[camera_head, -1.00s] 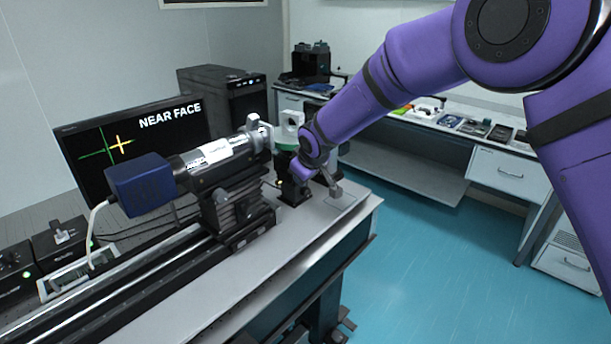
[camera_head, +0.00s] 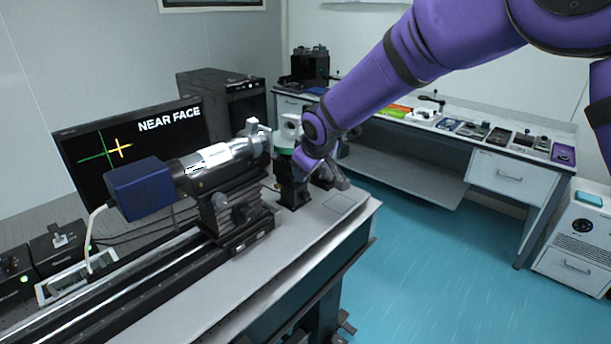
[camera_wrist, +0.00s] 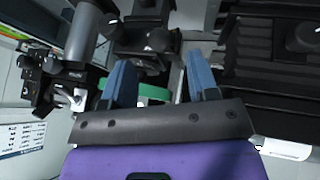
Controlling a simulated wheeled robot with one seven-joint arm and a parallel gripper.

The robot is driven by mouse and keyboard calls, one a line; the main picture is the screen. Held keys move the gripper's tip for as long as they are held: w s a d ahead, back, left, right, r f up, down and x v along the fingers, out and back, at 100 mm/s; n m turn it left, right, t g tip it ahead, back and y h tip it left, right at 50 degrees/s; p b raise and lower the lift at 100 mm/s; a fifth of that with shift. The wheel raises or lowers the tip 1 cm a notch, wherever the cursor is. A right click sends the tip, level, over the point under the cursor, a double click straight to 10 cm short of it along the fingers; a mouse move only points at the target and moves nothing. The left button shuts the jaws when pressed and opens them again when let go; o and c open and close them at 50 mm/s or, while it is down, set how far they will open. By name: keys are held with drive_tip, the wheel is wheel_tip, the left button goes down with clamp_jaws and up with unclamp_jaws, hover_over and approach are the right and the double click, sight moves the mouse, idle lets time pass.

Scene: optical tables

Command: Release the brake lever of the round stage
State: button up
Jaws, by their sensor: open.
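The round stage shows as a green band (camera_head: 284,150) beside a white round part, just left of my wrist in the head view. In the wrist view a green curved rim (camera_wrist: 152,92) shows between and behind the blue fingers of my gripper (camera_wrist: 160,78). The fingers are spread apart, with nothing held between them. A small pale lever-like piece (camera_wrist: 70,97) shows left of the fingers, apart from them; I cannot tell if it is the brake lever. In the head view my arm hides most of the gripper and part of the stage.
A monitor (camera_head: 95,160) reads NEAR FACE. Black mounts (camera_wrist: 145,40) crowd the fingers' far side. The bench top (camera_head: 310,225) near the front right edge is clear.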

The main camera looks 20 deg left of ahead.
drive_tip(key=v, duration=0.4)
drive_tip(key=shift+s+d+r, duration=0.15)
drive_tip(key=shift+r, duration=0.1)
drive_tip(key=s+d+r+m+h, duration=0.15)
drive_tip(key=d+r, duration=0.35)
drive_tip(key=d, duration=0.5)
drive_tip(key=s+d+r+m, duration=0.25)
drive_tip(key=d+r, duration=0.25)
drive_tip(key=d, duration=0.5)
drive_tip(key=s+d+r+m+h, duration=0.15)
drive_tip(key=d+r, duration=0.35)
drive_tip(key=d, duration=0.5)
drive_tip(key=s+d+r+m, duration=0.2)
drive_tip(key=s+d+m, duration=0.3)
drive_tip(key=s+d, duration=0.75)
drive_tip(key=s+d+f+m+h, duration=0.1)
drive_tip(key=s+d+f+m, duration=0.2)
drive_tip(key=s+d, duration=0.5)
drive_tip(key=s, duration=0.4)
drive_tip(key=shift+s+d, duration=0.2)
drive_tip(key=shift+s, duration=0.05)
